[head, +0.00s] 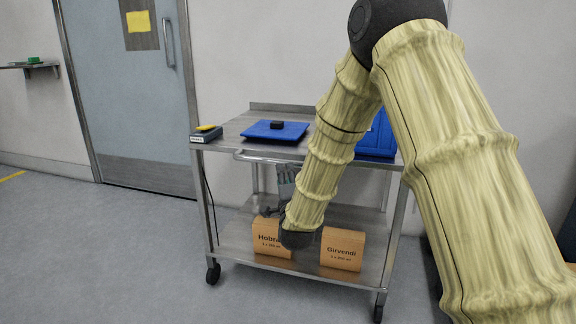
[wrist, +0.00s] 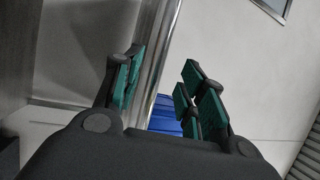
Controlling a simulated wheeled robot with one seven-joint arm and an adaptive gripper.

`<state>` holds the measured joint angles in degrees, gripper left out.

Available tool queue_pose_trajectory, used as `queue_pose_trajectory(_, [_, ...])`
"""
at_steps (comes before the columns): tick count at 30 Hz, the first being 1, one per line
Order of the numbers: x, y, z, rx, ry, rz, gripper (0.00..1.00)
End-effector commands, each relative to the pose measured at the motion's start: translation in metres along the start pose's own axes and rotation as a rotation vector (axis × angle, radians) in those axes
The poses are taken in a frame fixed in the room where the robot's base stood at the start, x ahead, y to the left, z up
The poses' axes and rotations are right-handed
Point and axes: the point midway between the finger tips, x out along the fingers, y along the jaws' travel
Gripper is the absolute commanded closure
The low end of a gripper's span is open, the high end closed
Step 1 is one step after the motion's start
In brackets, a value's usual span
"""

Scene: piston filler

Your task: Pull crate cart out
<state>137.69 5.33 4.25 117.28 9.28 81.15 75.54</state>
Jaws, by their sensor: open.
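A steel two-tier cart (head: 222,235) on casters stands in front of the wall. Its push handle (head: 258,159) runs along the near side, just below the top shelf. A blue crate (head: 377,139) stands at the right of the top shelf, partly hidden by my arm. In the wrist view my gripper (wrist: 165,82) is open. A steel bar (wrist: 160,55) crosses the gap between its green-padded fingers, closer to the left one. I cannot tell whether they touch.
Two cardboard boxes (head: 268,241) (head: 342,249) sit on the lower shelf. A closed door (head: 130,90) is behind left. The left floor is clear.

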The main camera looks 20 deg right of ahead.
Motion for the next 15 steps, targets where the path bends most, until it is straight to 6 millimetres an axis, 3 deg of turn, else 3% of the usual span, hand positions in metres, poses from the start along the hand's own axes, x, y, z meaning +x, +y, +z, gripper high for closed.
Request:
queue_pose_trajectory(9, [0.051, 0.002, -0.004, -0.002, 0.005, -0.002, 0.59])
queue_pose_trajectory(15, [0.072, 0.001, -0.003, 0.0, 0.003, -0.001, 0.59])
